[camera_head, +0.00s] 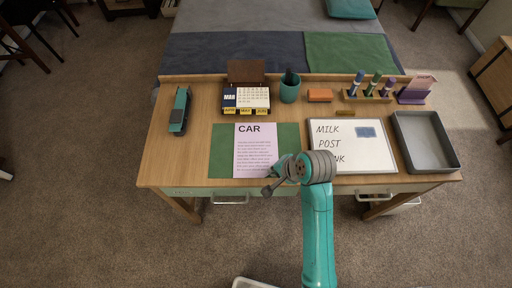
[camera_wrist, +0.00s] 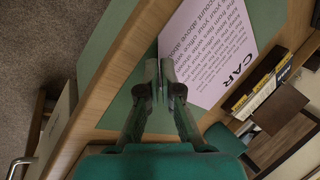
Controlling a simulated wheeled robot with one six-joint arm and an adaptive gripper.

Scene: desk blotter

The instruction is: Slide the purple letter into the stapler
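The purple letter (camera_head: 256,145), headed "CAR", lies flat on the green blotter (camera_head: 222,150) at the desk's front. It also shows in the wrist view (camera_wrist: 215,50). The teal and dark stapler (camera_head: 180,110) stands on the left of the desk; I cannot see it in the wrist view. My gripper (camera_head: 267,188) is at the desk's front edge, by the letter's lower right corner. In the wrist view the fingertips (camera_wrist: 160,68) are drawn together right by that corner. I see no paper clearly pinched between them.
A calendar (camera_head: 246,98), a green pen cup (camera_head: 289,88) and an orange block (camera_head: 320,95) stand at the back. A whiteboard (camera_head: 350,160) lies right of the blotter, then a grey tray (camera_head: 430,160). Bare wood lies between stapler and blotter.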

